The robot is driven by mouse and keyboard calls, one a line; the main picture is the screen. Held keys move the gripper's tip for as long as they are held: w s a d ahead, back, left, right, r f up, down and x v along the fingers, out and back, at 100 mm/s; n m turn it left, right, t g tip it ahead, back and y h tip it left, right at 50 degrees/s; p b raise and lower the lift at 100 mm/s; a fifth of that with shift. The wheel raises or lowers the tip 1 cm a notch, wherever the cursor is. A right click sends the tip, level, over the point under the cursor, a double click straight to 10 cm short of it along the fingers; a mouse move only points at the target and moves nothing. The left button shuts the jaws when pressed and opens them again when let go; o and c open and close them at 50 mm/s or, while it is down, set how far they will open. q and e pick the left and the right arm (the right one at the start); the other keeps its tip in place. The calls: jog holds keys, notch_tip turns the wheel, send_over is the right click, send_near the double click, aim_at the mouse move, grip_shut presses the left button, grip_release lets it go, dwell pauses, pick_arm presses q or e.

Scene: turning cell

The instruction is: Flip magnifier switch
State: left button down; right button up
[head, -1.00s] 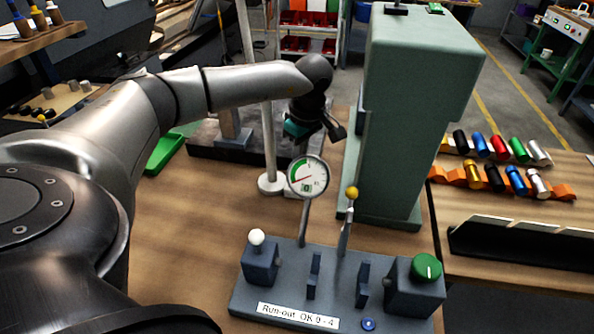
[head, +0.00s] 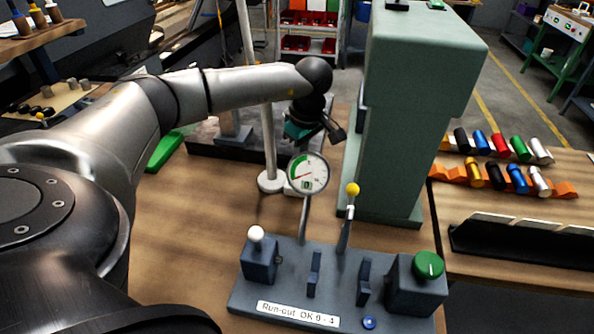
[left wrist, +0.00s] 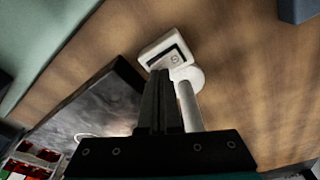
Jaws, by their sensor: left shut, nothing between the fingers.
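The magnifier's white post (head: 268,140) rises from a round white base (head: 270,182) on the bench in the head view. In the left wrist view a white switch box (left wrist: 150,50) with a dark rocker switch (left wrist: 175,54) sits beside the round foot (left wrist: 190,76) and post (left wrist: 190,108). My left gripper (left wrist: 160,74) is shut and empty, its tips at the near edge of the switch box in that view. I cannot tell whether they touch. In the head view the dial partly hides the switch box and fingers. My right gripper is in neither view.
A run-out gauge fixture (head: 335,285) with a dial (head: 308,173), a yellow-tipped lever (head: 349,215) and a green knob (head: 428,264) stands in front. A tall green machine (head: 400,130) stands right of the gripper. The bench (head: 190,225) is clear at left front.

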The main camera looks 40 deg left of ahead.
pick_arm(q)
jog(key=shift+f, duration=0.3)
jog(key=shift+r, duration=0.1)
notch_tip(320, 180, up, 7)
jog(key=p, duration=0.5)
jog(key=shift+p, duration=0.3)
jog(key=shift+s, duration=0.1)
dwell(0.5)
